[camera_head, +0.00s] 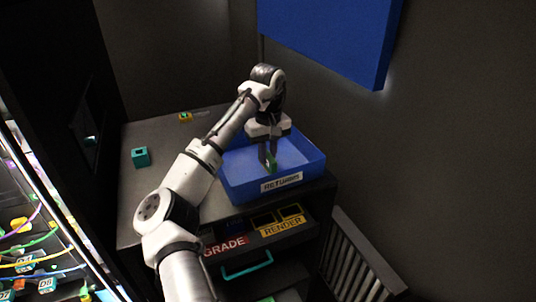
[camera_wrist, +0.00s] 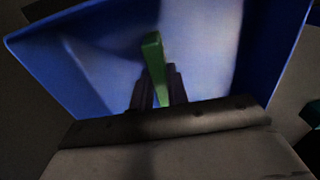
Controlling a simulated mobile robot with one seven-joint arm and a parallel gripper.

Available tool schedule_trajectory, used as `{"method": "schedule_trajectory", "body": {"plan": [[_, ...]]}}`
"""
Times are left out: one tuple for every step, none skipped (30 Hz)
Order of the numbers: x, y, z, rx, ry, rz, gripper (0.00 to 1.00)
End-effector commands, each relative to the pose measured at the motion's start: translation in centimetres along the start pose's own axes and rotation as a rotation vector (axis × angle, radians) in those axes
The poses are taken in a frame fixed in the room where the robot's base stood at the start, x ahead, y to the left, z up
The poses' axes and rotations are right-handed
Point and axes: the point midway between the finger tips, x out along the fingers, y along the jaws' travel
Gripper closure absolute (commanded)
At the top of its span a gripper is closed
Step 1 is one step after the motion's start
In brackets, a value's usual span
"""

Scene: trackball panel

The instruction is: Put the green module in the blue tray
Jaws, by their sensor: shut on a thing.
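The green module (camera_head: 270,162) is a small green block held between the fingers of my gripper (camera_head: 267,158). I cannot tell whether the module touches the tray floor.
The tray sits on a dark cabinet top (camera_head: 150,190). A teal block (camera_head: 140,157) and a small yellow piece (camera_head: 185,117) lie to the left. Labelled slots (camera_head: 285,222) and a teal handle (camera_head: 247,266) are below. A blue panel (camera_head: 330,35) hangs above.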

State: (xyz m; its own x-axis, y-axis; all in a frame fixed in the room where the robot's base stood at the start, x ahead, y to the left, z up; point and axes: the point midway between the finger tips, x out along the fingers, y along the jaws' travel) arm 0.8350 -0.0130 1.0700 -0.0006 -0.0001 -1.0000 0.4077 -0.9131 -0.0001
Motion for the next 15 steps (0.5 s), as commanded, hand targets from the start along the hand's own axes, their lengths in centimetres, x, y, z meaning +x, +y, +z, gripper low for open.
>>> {"method": "schedule_trajectory", "body": {"plan": [[0.43, 0.04, 0.06, 0.001, -0.002, 0.001, 1.00], [0.61, 0.04, 0.06, 0.001, -0.001, 0.001, 1.00], [0.78, 0.04, 0.05, 0.001, 0.000, 0.001, 1.00], [0.85, 0.03, 0.04, 0.001, 0.000, 0.001, 1.00], [0.87, 0.03, 0.04, 0.001, 0.001, 0.001, 1.00], [0.86, 0.03, 0.03, 0.001, 0.001, 0.000, 1.00], [0.86, 0.03, 0.03, 0.001, 0.001, 0.000, 1.00], [0.85, 0.03, 0.03, 0.001, 0.001, 0.000, 1.00], [0.85, 0.03, 0.03, 0.001, 0.001, 0.000, 1.00], [0.85, 0.03, 0.03, 0.001, 0.001, 0.000, 1.00], [0.87, 0.03, 0.03, 0.001, 0.001, 0.000, 1.00], [0.96, 0.03, 0.03, 0.001, 0.001, 0.000, 1.00], [1.05, 0.03, 0.03, 0.001, 0.000, 0.000, 1.00], [1.15, 0.03, 0.04, 0.001, 0.000, 0.000, 1.00], [1.12, 0.03, 0.03, 0.001, 0.001, 0.000, 0.80]]}}
